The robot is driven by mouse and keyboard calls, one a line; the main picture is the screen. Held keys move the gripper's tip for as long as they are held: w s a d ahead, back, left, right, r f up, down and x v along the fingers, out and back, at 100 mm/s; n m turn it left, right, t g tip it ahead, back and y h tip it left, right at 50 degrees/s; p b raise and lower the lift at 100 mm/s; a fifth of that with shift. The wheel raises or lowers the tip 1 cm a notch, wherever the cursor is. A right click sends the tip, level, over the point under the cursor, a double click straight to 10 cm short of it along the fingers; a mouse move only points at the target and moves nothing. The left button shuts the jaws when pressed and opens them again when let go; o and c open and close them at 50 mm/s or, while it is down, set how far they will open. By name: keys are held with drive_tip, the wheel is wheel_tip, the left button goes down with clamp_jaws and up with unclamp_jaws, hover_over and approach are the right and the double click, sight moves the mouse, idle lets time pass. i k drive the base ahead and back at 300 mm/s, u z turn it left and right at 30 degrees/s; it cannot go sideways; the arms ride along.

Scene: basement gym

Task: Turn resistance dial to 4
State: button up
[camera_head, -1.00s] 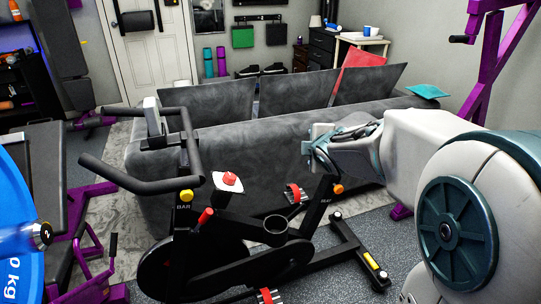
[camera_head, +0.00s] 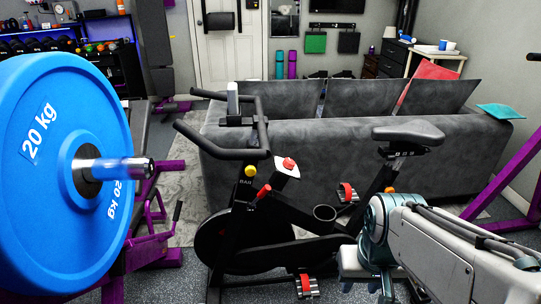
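A black exercise bike stands in front of the sofa. A red dial (camera_head: 289,163) sits on a pale plate (camera_head: 285,174) on its frame, behind the handlebar (camera_head: 222,140). Any numbers on the dial are too small to read. My gripper (camera_head: 364,277) is at the lower right, beside the rear of the bike frame. It is well below and to the right of the dial and does not touch it. The fingers are partly hidden by the gripper body, so their opening is unclear.
A large blue 20 kg plate (camera_head: 55,170) on a bar fills the left. A red lever (camera_head: 264,192), a yellow knob (camera_head: 250,171) and a cup holder (camera_head: 324,213) are near the dial. The saddle (camera_head: 408,131) is above my arm. The grey sofa (camera_head: 330,150) stands behind.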

sight(289, 163)
drive_tip(key=u, duration=0.45)
drive_tip(key=k, duration=1)
drive_tip(key=z, duration=0.25)
drive_tip(key=i, duration=0.6)
drive_tip(key=z, duration=0.8)
drive_tip(key=i, duration=1.2)
drive_tip(key=u, duration=0.4)
